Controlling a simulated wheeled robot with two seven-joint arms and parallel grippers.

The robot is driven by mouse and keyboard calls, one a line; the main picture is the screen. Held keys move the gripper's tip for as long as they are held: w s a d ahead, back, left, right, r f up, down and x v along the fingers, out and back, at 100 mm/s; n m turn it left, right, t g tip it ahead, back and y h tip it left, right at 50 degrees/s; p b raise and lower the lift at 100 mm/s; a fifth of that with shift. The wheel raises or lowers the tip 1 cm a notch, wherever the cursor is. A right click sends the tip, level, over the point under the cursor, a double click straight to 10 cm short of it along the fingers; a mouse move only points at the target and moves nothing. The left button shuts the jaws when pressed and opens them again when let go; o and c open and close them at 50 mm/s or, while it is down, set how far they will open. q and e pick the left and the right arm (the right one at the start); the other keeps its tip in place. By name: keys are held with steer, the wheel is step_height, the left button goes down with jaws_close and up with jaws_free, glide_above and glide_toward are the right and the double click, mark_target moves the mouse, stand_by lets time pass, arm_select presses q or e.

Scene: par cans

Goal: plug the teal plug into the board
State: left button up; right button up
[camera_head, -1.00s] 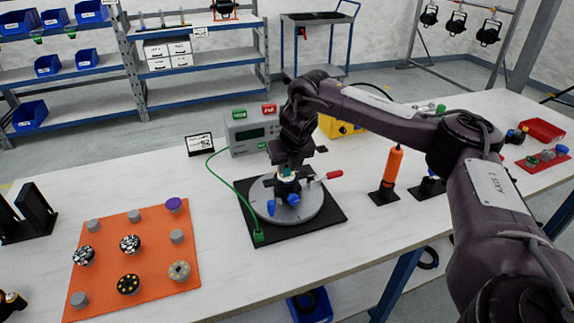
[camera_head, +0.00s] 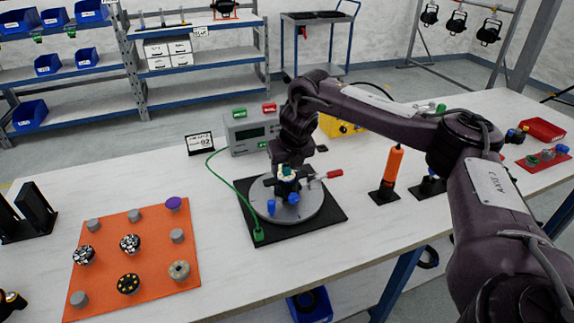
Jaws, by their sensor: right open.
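My right gripper (camera_head: 287,163) is open and points down over the round grey fixture plate (camera_head: 312,205). A small teal plug (camera_head: 287,171) shows right at its fingertips, at the top of a small dark assembly on the plate. The board is largely hidden by the gripper and this assembly, so I cannot tell how far the plug is seated. Blue knobs (camera_head: 271,207) stand at the front of the assembly. A red-handled clamp (camera_head: 333,174) is at its right. My left gripper is not in view.
The plate sits on a black mat (camera_head: 330,215) with a green cable (camera_head: 225,180) along its left. An orange mat (camera_head: 115,255) with several round parts lies left. A grey meter box (camera_head: 250,133) stands behind. An orange screwdriver-like tool (camera_head: 393,165) stands right. The front table strip is clear.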

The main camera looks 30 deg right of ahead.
steer(key=shift+r, duration=0.1)
steer(key=v, duration=0.7)
steer(key=shift+s+r+p, duration=0.25)
steer(key=shift+r+p, duration=0.05)
steer(key=shift+p, duration=0.1)
